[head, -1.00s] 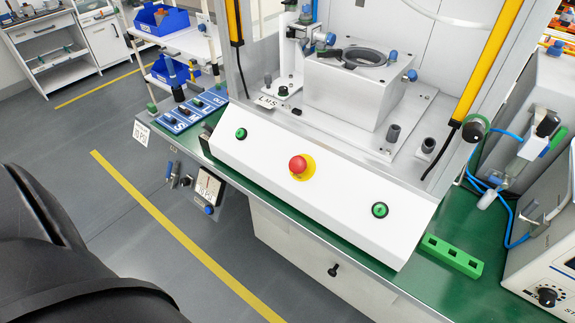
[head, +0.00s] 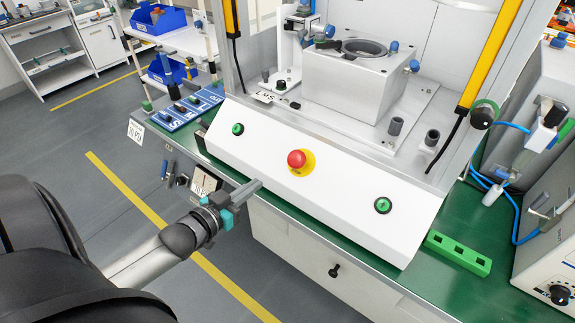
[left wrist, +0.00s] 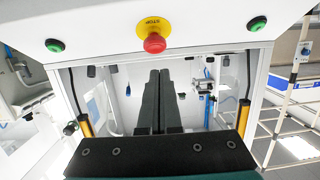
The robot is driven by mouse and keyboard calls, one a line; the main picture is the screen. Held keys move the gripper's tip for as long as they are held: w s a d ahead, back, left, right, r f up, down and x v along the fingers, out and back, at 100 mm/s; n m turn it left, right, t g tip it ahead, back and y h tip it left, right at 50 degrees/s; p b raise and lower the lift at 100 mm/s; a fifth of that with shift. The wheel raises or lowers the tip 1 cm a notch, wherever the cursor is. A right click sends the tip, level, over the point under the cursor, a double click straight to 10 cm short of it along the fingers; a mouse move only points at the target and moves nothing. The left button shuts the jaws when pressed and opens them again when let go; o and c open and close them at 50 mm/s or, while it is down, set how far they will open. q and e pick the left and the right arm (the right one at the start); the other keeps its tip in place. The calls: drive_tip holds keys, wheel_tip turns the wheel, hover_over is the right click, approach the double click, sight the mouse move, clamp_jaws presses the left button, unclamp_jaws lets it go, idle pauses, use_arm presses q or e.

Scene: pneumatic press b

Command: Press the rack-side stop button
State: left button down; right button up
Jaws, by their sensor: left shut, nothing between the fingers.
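A red mushroom stop button (head: 297,159) on a yellow disc sits mid-panel on the white sloped control panel (head: 330,190). It also shows at the top of the left wrist view (left wrist: 154,43). A green button (head: 238,129) is on the panel's left, toward the rack with blue bins. Another green button (head: 383,205) is on its right. My left gripper (head: 258,184) is shut and empty, its fingertips near the panel's lower front edge, lower left of the red button and apart from it. In the left wrist view its dark fingers (left wrist: 160,74) lie together. My right gripper is not in view.
The press fixture (head: 355,85) stands behind the panel, between yellow-and-black posts. A green slotted block (head: 458,254) lies on the green bench top at right, beside a white instrument. A blue bin (head: 158,21) is on the rack at left. Floor is open in front.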

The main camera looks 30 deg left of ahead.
use_arm(q)
drive_tip(key=r, duration=0.3)
drive_tip(key=shift+w+d+t+h, duration=0.3)
drive_tip(key=shift+w+d+t, duration=0.05)
drive_tip(key=shift+t, duration=0.05)
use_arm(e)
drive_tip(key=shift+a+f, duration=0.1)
